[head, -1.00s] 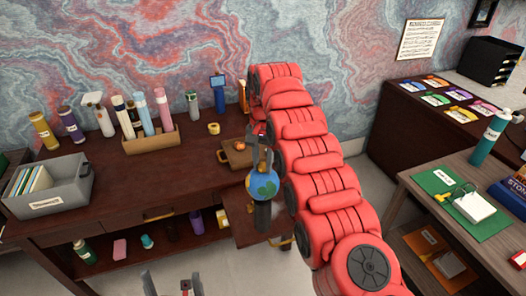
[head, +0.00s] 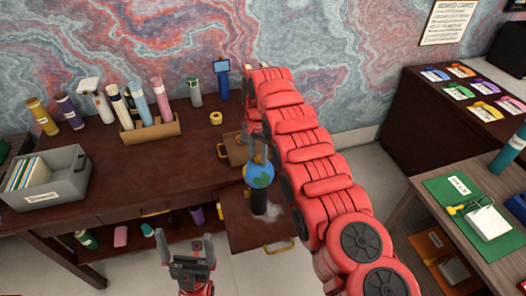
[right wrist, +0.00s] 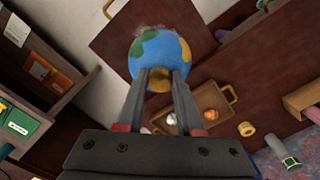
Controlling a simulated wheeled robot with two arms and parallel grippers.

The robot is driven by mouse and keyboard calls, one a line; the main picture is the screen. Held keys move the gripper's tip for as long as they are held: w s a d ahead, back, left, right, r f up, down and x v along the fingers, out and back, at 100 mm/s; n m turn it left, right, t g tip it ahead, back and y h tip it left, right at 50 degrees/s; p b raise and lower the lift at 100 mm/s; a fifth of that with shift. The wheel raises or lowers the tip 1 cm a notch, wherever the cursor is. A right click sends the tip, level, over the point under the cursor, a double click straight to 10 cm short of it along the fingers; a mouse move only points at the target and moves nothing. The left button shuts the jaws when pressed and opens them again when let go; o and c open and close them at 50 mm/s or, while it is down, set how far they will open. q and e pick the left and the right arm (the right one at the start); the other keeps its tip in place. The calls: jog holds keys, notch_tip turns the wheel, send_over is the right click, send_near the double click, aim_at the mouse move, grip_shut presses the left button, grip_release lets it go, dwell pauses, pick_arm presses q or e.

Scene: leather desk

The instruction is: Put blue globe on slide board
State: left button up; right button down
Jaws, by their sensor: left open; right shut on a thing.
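The blue globe (head: 259,176), with green land patches, hangs in my right gripper (head: 258,146). In the right wrist view the fingers (right wrist: 163,78) are shut around a gold-brown part of the globe (right wrist: 158,50). The slide board (head: 268,236) is pulled out from the dark desk, with a brass handle; it also shows in the right wrist view (right wrist: 112,28). The globe is over the board's inner part in the head view. A dark cylinder (head: 258,203) shows just below it. I cannot tell whether they touch. My left gripper (head: 190,246) is open and empty, in front of the desk.
A wooden tray (head: 236,158) and a yellow tape roll (head: 216,118) lie on the desk behind the globe. A grey bin (head: 66,188) and several bottles stand left. A greyish patch (head: 275,211) is on the board. The board's front part is clear.

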jog(key=shift+w+d, duration=0.15)
jog(key=shift+d, duration=0.05)
jog(key=shift+w+f, duration=0.1)
jog(key=shift+a+f, duration=0.15)
jog(key=shift+a, duration=0.15)
jog(key=c, duration=0.6)
grip_release()
jog(key=shift+a, duration=0.15)
jog(key=shift+o, duration=0.2)
jog(key=shift+d, duration=0.25)
